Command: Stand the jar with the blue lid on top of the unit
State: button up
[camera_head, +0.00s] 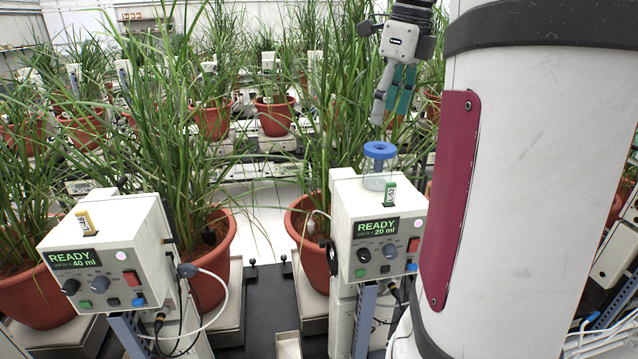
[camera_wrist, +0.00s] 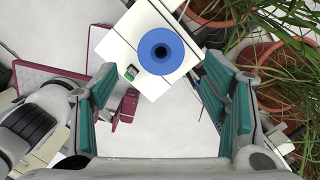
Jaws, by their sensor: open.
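The clear jar with the blue lid (camera_head: 379,152) stands upright on top of the right-hand white unit (camera_head: 349,208), whose display reads READY 20 ml. In the wrist view the blue lid (camera_wrist: 161,50) appears from above as a ring with a dark centre, over the white top of the unit (camera_wrist: 118,46). My gripper (camera_head: 391,115) is above the jar and apart from it. Its teal-padded fingers (camera_wrist: 161,113) are spread with nothing between them. The jar's glass body is hidden under the lid in the wrist view.
A second white unit (camera_head: 104,254) reading READY 40 ml stands at the left. Red-brown pots (camera_head: 311,243) with tall grassy plants stand around the units, and leaves reach close to my gripper. A small green-and-white tag (camera_head: 390,193) stands on the unit's top beside the jar.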

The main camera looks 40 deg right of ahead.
jog(key=a+f+n+t, duration=0.2)
jog(key=a+n, duration=1.3)
jog(key=a, duration=0.2)
jog(key=s+a+f+n+t, duration=0.1)
jog(key=s+a+f+n, duration=0.3)
jog(key=n, duration=0.5)
jog(key=s+a+f+n, duration=0.3)
jog(key=a+f+n, duration=0.1)
jog(key=a+n, duration=0.5)
jog(key=shift+s+a+f+t, duration=0.15)
jog(key=shift+s+a+t, duration=0.15)
jog(key=shift+s+t, duration=0.1)
